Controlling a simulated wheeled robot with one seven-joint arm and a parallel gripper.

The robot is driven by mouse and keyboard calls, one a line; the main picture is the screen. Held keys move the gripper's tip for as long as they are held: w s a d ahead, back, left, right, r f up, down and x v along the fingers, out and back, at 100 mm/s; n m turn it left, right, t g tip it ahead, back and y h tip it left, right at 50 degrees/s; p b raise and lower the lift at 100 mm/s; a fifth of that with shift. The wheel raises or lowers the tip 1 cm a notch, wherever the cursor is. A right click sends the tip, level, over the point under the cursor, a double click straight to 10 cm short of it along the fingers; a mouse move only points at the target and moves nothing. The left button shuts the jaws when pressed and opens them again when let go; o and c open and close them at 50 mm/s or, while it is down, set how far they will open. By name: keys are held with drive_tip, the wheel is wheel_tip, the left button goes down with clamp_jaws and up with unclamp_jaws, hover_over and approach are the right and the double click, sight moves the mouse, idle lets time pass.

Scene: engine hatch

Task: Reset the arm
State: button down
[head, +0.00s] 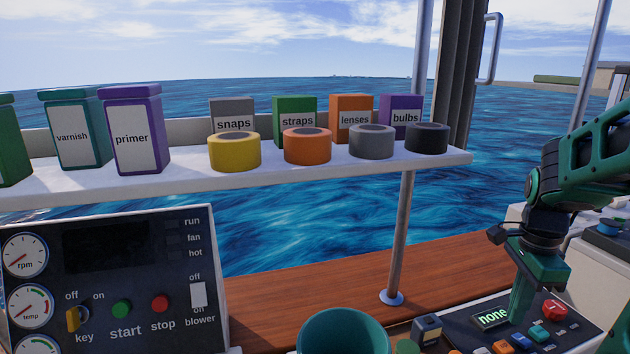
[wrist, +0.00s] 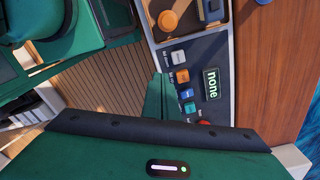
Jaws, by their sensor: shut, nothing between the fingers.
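My arm (head: 590,165) reaches in from the right in the head view, bent, with its green and black links above a dark button panel. My gripper (head: 520,312) points down in front of that panel, beside its small display reading "none" (head: 491,318). In the wrist view my gripper (wrist: 160,100) shows as narrow green fingers, shut and empty, left of the display and buttons. I cannot tell whether the fingertips touch the panel.
A shelf (head: 330,170) with boxes and tape rolls spans the head view. Below it are an engine gauge panel (head: 130,270) at left and a green round container (head: 343,330). A metal post (head: 402,240) stands mid-right. The wooden ledge (head: 290,272) is largely clear.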

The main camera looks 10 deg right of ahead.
drive_tip(key=s+a+n, duration=0.8)
drive_tip(key=n, duration=0.7)
drive_tip(key=shift+s+r+n+y, duration=0.3)
drive_tip(key=shift+r+n, duration=0.05)
drive_tip(key=shift+n, duration=0.05)
